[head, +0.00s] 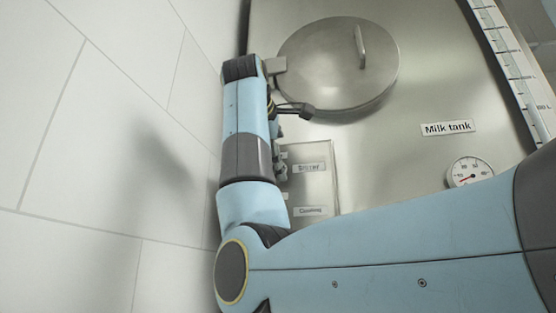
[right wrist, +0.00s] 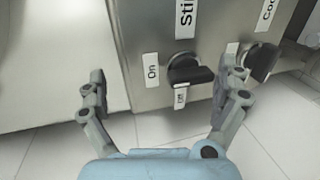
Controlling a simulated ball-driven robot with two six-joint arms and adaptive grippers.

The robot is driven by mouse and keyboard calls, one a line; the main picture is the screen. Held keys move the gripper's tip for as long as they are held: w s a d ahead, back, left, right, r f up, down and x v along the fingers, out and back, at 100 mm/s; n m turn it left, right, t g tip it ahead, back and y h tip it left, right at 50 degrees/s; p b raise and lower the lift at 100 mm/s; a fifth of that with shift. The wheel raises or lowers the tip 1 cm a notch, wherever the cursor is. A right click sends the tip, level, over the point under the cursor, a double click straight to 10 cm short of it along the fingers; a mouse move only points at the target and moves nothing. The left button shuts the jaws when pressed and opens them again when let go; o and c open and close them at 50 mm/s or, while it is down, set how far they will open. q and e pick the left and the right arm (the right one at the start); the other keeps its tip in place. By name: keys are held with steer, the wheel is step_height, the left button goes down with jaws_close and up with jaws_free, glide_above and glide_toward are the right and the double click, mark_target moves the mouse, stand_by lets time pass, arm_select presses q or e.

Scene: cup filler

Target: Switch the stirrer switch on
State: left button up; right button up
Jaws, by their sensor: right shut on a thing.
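The stirrer switch (right wrist: 190,72) is a black knob on the front of a grey metal control box (right wrist: 135,50). An On label (right wrist: 152,70) is beside it and an Off label (right wrist: 180,98) is below it in the right wrist view. Its bar lies roughly sideways there; I cannot tell which setting it marks. In the head view the right gripper (head: 279,162) is at the box's left edge, mostly behind my arm, and the knob is hidden. My left gripper is not in view.
A second black knob, the cooling switch (right wrist: 262,62), is close by the right finger. The milk tank (head: 420,90) has a round lid (head: 335,65) with a handle and a dial gauge (head: 469,172). A tiled wall (head: 110,110) is at the left.

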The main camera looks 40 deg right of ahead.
steer(key=shift+s+a+r, duration=0.15)
steer(key=shift+s+r, duration=0.15)
steer(key=shift+r, duration=0.3)
steer(key=shift+s+a, duration=0.2)
steer(key=shift+a, duration=0.1)
steer(key=shift+c, duration=0.4)
steer(key=shift+s+a+f, duration=0.15)
steer(key=shift+a+f, duration=0.05)
steer(key=shift+a, duration=0.05)
steer(key=shift+c, duration=0.2)
steer(key=f+b+v, duration=0.2)
steer(key=b+v, duration=0.1)
steer(key=v, duration=0.8)
steer(key=shift+s+a+f+b, duration=0.25)
steer(key=shift+s+f+b, duration=0.05)
steer(key=shift+s+f, duration=0.15)
